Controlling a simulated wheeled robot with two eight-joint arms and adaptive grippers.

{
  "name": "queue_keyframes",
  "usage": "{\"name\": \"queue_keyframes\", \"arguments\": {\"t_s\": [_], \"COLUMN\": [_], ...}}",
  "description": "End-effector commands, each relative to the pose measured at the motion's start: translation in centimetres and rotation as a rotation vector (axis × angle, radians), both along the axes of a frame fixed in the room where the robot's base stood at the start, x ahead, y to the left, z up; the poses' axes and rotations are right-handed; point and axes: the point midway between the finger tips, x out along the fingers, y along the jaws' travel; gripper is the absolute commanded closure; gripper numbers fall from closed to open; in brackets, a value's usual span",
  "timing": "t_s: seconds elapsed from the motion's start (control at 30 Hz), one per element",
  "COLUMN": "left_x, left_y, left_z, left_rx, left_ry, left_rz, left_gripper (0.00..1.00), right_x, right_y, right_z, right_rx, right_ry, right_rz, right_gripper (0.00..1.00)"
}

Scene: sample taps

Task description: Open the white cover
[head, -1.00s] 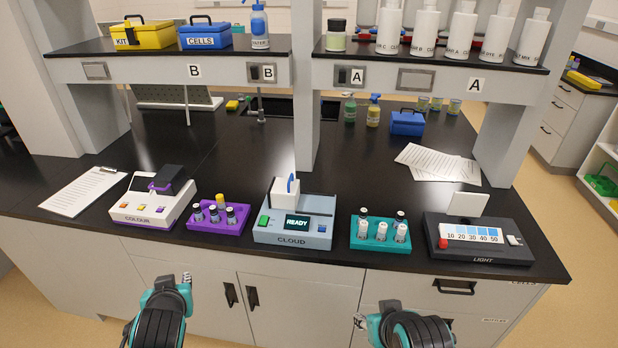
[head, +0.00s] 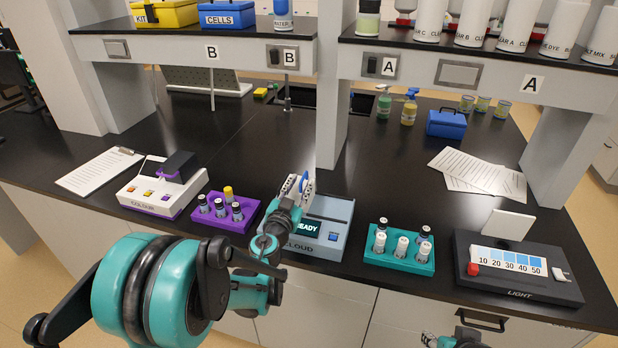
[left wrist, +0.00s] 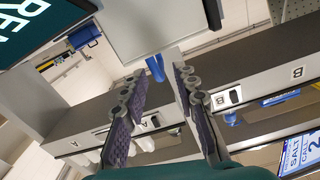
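The white cover (head: 311,180) stands on the grey-blue CLOUD device (head: 338,212) in the head view, with a blue handle (head: 305,181) on it. My left gripper (head: 296,185) is at the cover and hides part of it. In the left wrist view, the two fingers of my left gripper (left wrist: 158,78) are apart, with the blue handle (left wrist: 155,68) showing in the gap near the fingertips. I cannot tell whether they touch it. The cover appears down. My right gripper (head: 430,340) only just shows at the bottom edge, too cut off to judge.
A purple rack (head: 212,221) of vials and the COLOUR device (head: 150,195) stand left of CLOUD. A teal rack (head: 398,262) and the LIGHT device (head: 515,285) stand right. A shelf (head: 215,52) on posts runs above. The bench behind the devices is mostly clear.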

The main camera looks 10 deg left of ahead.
Motion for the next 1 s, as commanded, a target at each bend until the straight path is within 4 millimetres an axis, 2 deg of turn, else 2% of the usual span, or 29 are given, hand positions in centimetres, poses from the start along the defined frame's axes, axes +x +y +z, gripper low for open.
{"name": "queue_keyframes", "arguments": {"t_s": [0.1, 0.3, 0.6, 0.63, 0.73, 1.0], "left_x": [2.1, 4.2, 4.5, 4.5, 4.5, 4.5], "left_y": [-0.1, -0.2, -0.2, -0.2, -0.2, -0.5], "left_z": [-0.2, -0.1, 0.0, 0.0, 0.0, 0.0], "left_rx": [0.0, 0.0, 0.0, 0.0, 0.0, 0.0], "left_ry": [0.0, 0.0, 0.0, 0.0, 0.0, 0.0], "left_rz": [-0.001, 0.0, 0.0, 0.0, 0.001, 0.0], "left_gripper": [0.71, 0.71, 0.71, 0.73, 1.0, 1.0], "right_x": [0.0, 0.0, 0.0, 0.0, 0.0, 0.0], "right_y": [0.0, 0.0, 0.0, 0.0, 0.0, 0.0], "right_z": [-0.6, -1.0, -1.0, -1.0, -1.0, -1.1], "right_rx": [0.0, 0.0, 0.0, 0.0, 0.0, 0.0], "right_ry": [0.0, 0.0, 0.0, 0.0, 0.0, 0.0], "right_rz": [0.0, 0.0, 0.0, 0.0, 0.0, 0.0], "right_gripper": [0.6, 0.6, 0.6, 0.6, 0.6, 0.6]}}
